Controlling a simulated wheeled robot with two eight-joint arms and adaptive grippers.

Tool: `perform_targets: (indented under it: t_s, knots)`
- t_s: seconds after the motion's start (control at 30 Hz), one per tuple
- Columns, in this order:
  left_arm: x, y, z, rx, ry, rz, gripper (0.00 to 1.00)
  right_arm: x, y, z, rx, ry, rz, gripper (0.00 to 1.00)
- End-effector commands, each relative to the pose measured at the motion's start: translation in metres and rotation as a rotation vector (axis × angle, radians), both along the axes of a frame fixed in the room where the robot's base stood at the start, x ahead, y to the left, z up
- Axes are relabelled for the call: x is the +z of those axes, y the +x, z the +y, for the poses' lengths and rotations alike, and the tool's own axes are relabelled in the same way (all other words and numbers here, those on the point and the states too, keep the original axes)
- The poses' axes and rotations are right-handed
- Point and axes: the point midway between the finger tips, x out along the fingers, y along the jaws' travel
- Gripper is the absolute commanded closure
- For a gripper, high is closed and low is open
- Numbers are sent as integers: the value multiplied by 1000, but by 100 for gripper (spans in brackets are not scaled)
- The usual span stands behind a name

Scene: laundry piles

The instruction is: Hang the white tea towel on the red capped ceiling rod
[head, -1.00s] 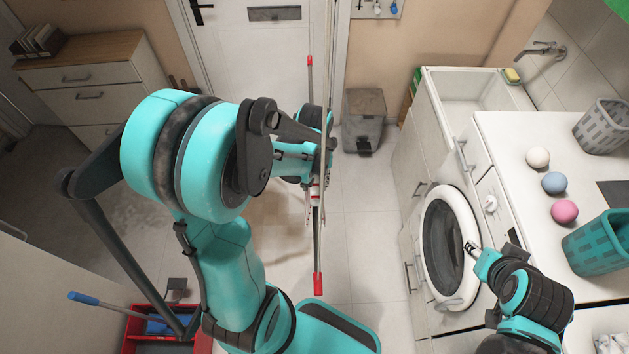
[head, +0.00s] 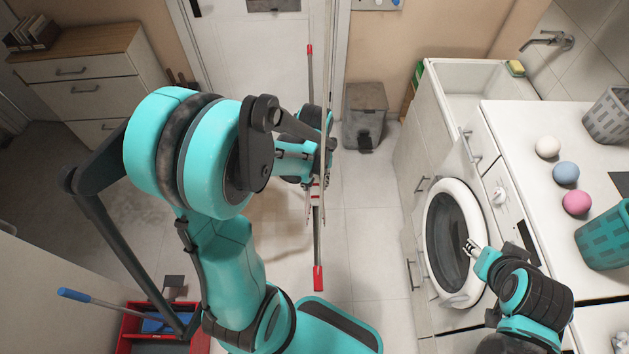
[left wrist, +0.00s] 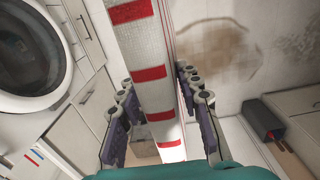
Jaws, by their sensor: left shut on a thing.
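The red-capped rod (head: 317,240) runs away from me in the middle of the head view, a red cap at each end. My left gripper (left wrist: 157,80) is shut on the white tea towel (left wrist: 148,102), which has red stripes and hangs as a long narrow strip between the fingers. In the head view, the left gripper is beside the rod and largely hidden by my arm. Only a little white and red shows there, so I cannot tell whether the towel touches the rod. My right gripper (head: 470,247) is in front of the washing machine; its finger opening is unclear.
The washing machine (head: 456,245) and white counter (head: 525,150) stand at right, with several balls and baskets on top. A grey bin (head: 365,115) stands by the door. A red crate (head: 127,330) is at lower left. Floor right of the rod is clear.

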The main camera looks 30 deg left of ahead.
Motion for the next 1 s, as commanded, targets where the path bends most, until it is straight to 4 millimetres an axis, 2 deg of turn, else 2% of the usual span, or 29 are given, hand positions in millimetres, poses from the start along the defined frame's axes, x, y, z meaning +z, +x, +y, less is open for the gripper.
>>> perform_targets:
  t_s: [0.03, 0.07, 0.13, 0.43, 0.57, 0.67, 1.0]
  knots:
    - [0, 0, 0, 0, 0, 0, 97, 0, 0, 0, 0, 0, 0, 60]
    - [0, 0, 0, 0, 0, 0, 60, 0, 0, 0, 0, 0, 0, 60]
    - [0, 0, 0, 0, 0, 0, 42, 0, 0, 0, 0, 0, 0, 60]
    - [0, 0, 0, 0, 0, 0, 42, 0, 0, 0, 0, 0, 0, 60]
    - [8, 0, 0, 0, 0, 0, 42, 0, 0, 0, 0, 0, 0, 60]
    - [22, 0, 0, 0, 0, 0, 42, 0, 0, 0, 0, 0, 0, 60]
    - [91, 0, 0, 0, 0, 0, 42, 0, 0, 0, 0, 0, 0, 60]
